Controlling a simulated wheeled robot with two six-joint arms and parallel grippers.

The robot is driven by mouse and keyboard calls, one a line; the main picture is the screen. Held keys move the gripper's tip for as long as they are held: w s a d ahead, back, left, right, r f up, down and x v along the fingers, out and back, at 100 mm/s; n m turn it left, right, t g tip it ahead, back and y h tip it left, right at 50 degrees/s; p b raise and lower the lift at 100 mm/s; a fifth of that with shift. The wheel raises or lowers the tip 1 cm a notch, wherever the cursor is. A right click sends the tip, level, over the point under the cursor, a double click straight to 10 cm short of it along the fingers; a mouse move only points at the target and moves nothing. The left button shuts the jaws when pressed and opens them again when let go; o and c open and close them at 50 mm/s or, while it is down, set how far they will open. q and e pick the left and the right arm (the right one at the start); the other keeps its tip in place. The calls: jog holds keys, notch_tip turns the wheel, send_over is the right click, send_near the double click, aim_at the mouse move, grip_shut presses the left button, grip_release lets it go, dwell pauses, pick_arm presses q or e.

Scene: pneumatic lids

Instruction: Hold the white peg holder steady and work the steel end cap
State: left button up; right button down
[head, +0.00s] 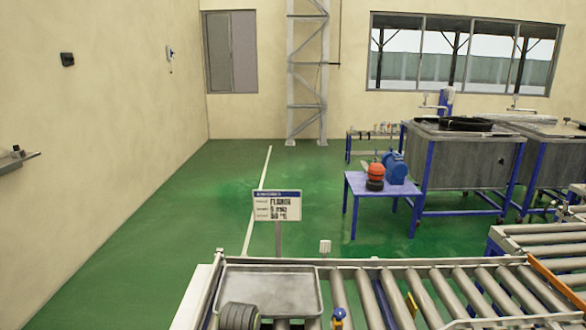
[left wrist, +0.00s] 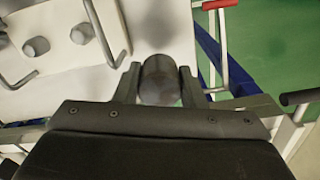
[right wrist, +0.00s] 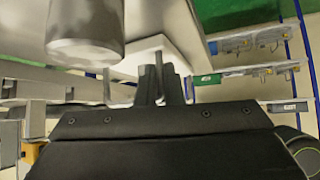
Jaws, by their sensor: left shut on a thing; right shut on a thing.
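In the left wrist view, my left gripper (left wrist: 160,72) is shut on a dark grey round piece, which looks like the steel end cap (left wrist: 160,85). The white peg holder (left wrist: 62,62) is at the upper left there, with two grey round pegs and bent metal handles. In the right wrist view, my right gripper (right wrist: 160,88) is shut on a thin upright grey bar at the white peg holder (right wrist: 178,58), apparently one of its handles. The gripper hides most of its grip. Neither gripper shows in the head view.
In the right wrist view, a large grey cylinder (right wrist: 85,30) hangs close at the upper left. In the head view, a grey tray (head: 270,290) lies on the roller conveyor (head: 440,295), with a dark ribbed cylinder (head: 240,316) at its front left. A sign (head: 277,206) stands behind.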

jog(key=shift+s+d+f, duration=0.1)
jog(key=shift+s+f, duration=0.05)
jog(key=shift+f, duration=0.15)
jog(key=c, duration=1.8)
grip_release()
jog(key=o, duration=0.3)
jog(key=shift+r, duration=0.15)
jog(key=shift+r, duration=0.1)
jog(key=v, duration=1.1)
jog(key=shift+d+r, duration=0.15)
jog(key=shift+d, duration=0.05)
